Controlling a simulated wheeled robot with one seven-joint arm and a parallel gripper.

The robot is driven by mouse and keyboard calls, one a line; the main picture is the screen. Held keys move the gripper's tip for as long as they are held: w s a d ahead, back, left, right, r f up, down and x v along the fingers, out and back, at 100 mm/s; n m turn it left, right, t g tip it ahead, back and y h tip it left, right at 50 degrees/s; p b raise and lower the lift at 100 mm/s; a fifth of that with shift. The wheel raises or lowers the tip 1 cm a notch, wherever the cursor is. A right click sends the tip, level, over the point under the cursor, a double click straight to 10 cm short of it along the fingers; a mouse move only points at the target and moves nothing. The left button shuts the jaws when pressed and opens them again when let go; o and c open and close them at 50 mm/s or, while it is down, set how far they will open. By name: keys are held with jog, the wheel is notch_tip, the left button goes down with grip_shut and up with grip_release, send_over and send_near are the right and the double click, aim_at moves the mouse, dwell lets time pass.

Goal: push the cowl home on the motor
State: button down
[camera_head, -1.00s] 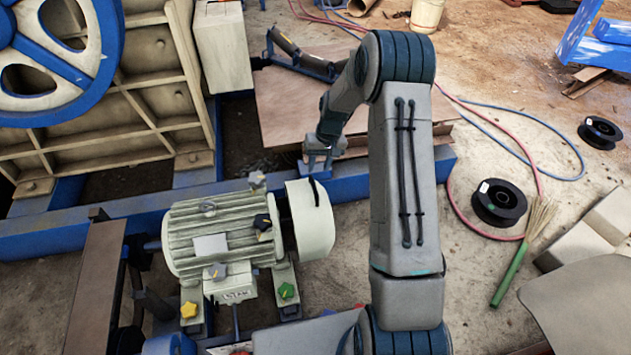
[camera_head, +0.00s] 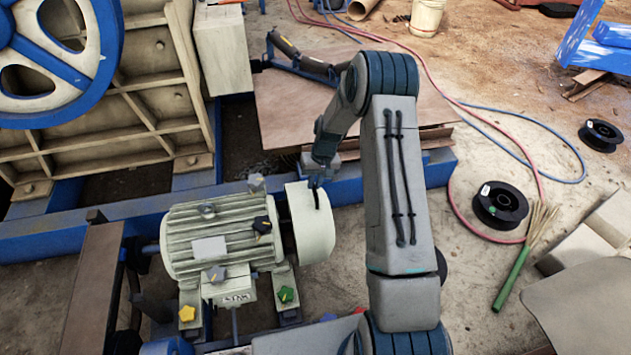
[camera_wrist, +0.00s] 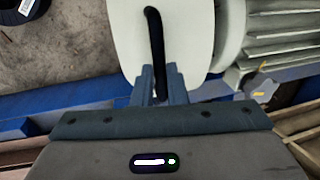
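The motor (camera_head: 205,240) is a ribbed cream body left of centre in the head view; its fins (camera_wrist: 285,25) show at the upper right of the wrist view. The cowl (camera_head: 312,225) is a cream drum at the motor's right end, with a dark gap between them in the head view. The cowl also fills the upper middle of the wrist view (camera_wrist: 187,40). A black curved handle (camera_wrist: 154,35) crosses its face. My gripper (camera_wrist: 159,80) is at the cowl, its fingers close on either side of the handle's lower end. Whether they grip it is unclear.
A blue frame beam (camera_head: 110,228) runs behind the motor. Black spools (camera_head: 499,204) and a green-handled brush (camera_head: 512,275) lie on the floor at right.

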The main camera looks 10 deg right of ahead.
jog(key=a, duration=0.6)
jog(key=shift+a, duration=0.4)
jog(key=c, duration=1.5)
grip_release()
jog(key=shift+a, duration=0.25)
jog(key=shift+o, duration=0.2)
jog(key=shift+d, duration=0.2)
jog(key=shift+d+r, duration=0.15)
jog(key=shift+r, duration=0.2)
notch_tip(320, 180, up, 13)
jog(key=d+p, duration=0.2)
jog(key=shift+d, duration=0.15)
